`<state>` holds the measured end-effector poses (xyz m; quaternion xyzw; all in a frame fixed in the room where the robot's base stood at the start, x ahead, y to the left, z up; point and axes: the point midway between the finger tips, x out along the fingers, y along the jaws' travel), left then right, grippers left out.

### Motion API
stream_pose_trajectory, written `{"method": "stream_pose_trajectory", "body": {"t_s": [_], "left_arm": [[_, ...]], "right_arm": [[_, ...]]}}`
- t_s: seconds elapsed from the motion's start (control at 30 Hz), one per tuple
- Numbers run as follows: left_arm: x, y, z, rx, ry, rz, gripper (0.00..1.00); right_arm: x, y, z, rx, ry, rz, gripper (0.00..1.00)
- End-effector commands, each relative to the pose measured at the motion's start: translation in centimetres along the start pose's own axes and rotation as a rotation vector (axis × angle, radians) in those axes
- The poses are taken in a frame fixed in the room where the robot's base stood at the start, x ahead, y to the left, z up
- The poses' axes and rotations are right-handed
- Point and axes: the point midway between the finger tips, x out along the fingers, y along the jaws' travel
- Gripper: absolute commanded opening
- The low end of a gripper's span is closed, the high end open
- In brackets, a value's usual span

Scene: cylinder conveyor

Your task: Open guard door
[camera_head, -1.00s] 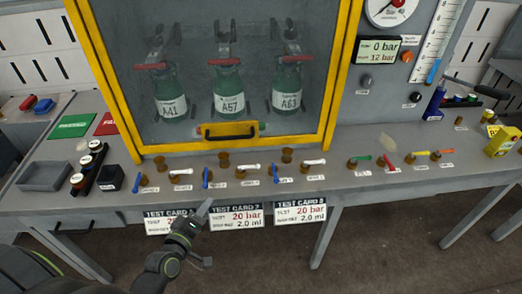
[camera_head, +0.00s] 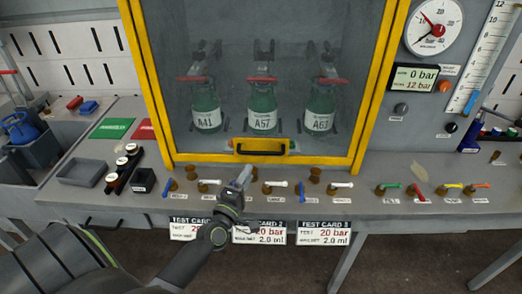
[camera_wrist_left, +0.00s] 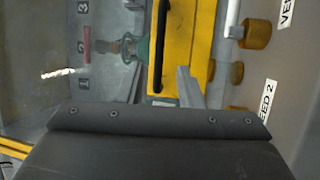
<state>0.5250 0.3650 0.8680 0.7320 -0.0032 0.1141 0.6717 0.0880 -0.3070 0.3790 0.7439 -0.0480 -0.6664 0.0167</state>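The guard door is a clear panel in a yellow frame (camera_head: 378,90), standing closed in front of several green cylinders (camera_head: 262,108). Its handle, a black bar (camera_head: 261,151) on a yellow block, sits at the bottom middle of the door. The black bar also shows upright in the left wrist view (camera_wrist_left: 159,45). My left gripper (camera_head: 243,174) is just below and in front of the handle, slightly to its left. In the left wrist view its fingers (camera_wrist_left: 160,88) are spread, with the handle ahead between them; contact cannot be told. My right gripper is out of view.
A row of small valves with coloured levers (camera_head: 275,186) lines the bench below the door, close to my left gripper. Test cards (camera_head: 324,232) hang from the front edge. A black holder (camera_head: 124,167) and grey tray (camera_head: 82,172) stand at left.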

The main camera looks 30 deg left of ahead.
Motion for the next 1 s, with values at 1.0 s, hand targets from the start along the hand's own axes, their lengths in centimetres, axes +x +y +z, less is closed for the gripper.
{"method": "stream_pose_trajectory", "body": {"t_s": [1.0], "left_arm": [[9.9,0.0,0.0,0.001,0.0,-0.001,0.26]], "right_arm": [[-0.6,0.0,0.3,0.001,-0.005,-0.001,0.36]]}}
